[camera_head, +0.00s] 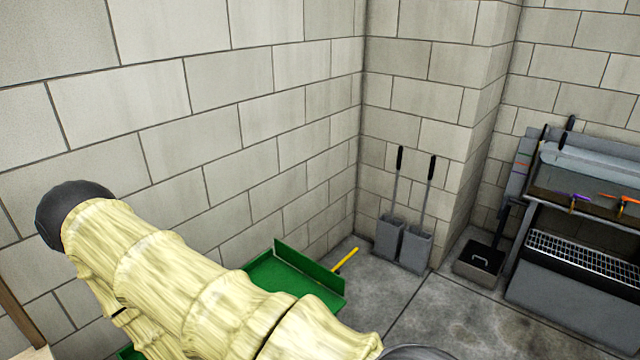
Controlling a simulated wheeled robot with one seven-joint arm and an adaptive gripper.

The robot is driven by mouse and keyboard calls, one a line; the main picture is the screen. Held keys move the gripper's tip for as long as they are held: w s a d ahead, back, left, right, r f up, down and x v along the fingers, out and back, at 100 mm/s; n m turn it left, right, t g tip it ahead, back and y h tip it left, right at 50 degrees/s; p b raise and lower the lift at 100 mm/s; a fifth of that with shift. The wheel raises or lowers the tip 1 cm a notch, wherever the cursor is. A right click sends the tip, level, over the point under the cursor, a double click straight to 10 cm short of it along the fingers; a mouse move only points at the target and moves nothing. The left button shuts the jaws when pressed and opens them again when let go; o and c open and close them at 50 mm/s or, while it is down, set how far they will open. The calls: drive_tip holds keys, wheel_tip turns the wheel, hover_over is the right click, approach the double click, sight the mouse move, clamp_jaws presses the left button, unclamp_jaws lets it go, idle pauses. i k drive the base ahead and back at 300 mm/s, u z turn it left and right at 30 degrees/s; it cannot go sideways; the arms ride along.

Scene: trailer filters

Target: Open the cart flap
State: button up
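A green object (262,274), which may be the cart, stands low by the block wall, left of the corner. A thin green panel (308,278) rises along its right side; I cannot tell whether this is the flap. A yellow bar (346,261) sticks out behind the panel. A small green patch also shows at the bottom left edge. My own arm, in a pale yellow cover, crosses in front and hides most of the green object. My gripper is out of view.
Two grey long-handled dustpans (402,243) stand in the corner. A black-topped box (481,257) stands right of them. A grey workbench (568,291) with several tools is at the right. The concrete floor (432,308) between is clear.

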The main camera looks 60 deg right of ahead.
sight(332, 280)
drive_tip(key=z, duration=3.4)
drive_tip(key=i, duration=3.3)
drive_tip(key=u, duration=3.5)
